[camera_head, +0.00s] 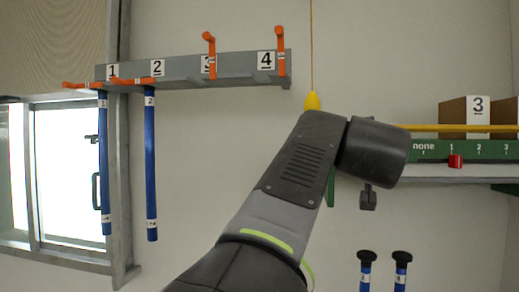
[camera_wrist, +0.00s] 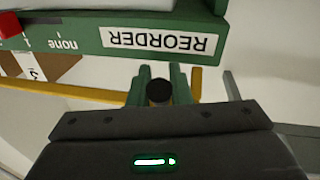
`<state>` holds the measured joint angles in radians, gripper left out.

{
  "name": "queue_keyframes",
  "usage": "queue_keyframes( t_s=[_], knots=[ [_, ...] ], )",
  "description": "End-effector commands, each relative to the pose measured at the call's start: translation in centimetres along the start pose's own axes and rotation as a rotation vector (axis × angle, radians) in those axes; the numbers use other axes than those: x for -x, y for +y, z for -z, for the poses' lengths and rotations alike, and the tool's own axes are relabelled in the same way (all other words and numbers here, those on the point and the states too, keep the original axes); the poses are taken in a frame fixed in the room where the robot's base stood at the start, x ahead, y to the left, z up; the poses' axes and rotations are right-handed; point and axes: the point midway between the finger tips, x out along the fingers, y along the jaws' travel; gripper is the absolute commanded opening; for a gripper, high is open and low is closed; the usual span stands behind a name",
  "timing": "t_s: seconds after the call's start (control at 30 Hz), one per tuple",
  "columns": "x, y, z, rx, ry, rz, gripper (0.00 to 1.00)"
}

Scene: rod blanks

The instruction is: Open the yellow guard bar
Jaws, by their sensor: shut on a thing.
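The yellow guard bar (camera_head: 460,128) runs level across the front of the boxes on the right-hand shelf. In the wrist view the yellow bar (camera_wrist: 100,97) crosses the picture behind my gripper (camera_wrist: 160,84). There a round black knob (camera_wrist: 158,92) sits between two green upright parts, and my gripper is shut on it. I cannot tell from the picture how the knob joins the bar. In the head view my arm hides the bar's left end and most of my gripper.
A green shelf edge (camera_head: 430,149) carries labels and a red slider (camera_head: 455,161) at 1. Cardboard boxes (camera_head: 466,111) stand behind the bar. Blue rods (camera_head: 150,165) hang from a grey rack (camera_head: 190,70) at left. A yellow pendant (camera_head: 312,101) hangs on a cord above my arm.

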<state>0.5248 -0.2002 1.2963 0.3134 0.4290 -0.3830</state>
Motion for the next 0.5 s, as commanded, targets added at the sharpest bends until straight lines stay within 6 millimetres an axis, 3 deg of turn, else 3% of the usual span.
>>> queue_keyframes(
  t_s=[0.03, 0.5],
  knots=[
    [0.1, -0.1, -0.8, -0.001, 0.019, -0.003, 0.00],
    [-0.1, -0.2, -1.9, -0.039, 0.242, -0.027, 0.00]
  ],
)
